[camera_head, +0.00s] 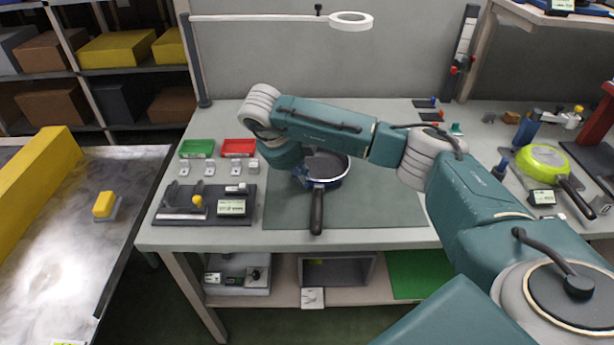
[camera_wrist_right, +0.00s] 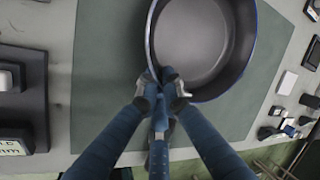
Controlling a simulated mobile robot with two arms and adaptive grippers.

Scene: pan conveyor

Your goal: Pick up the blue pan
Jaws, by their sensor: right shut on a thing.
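The blue pan (camera_head: 328,183) is at the middle of the table, with a dark inside and a black handle (camera_head: 317,212) towards the front edge. The arm crosses over part of it. My right gripper (camera_head: 304,177) is at the pan's near left side. In the wrist view the right gripper (camera_wrist_right: 163,90) is shut on the pan (camera_wrist_right: 195,45), where the handle meets the rim. The handle runs back between the fingers. I cannot tell whether the pan is clear of the mat. My left gripper is not in view.
A grey-green mat (camera_head: 385,205) lies under the pan. Left of it are a green bin (camera_head: 196,148), a red bin (camera_head: 238,147) and a dark fixture board (camera_head: 170,207). A lime-green pan (camera_head: 543,160) is at the right. A lamp ring (camera_head: 351,20) hangs above.

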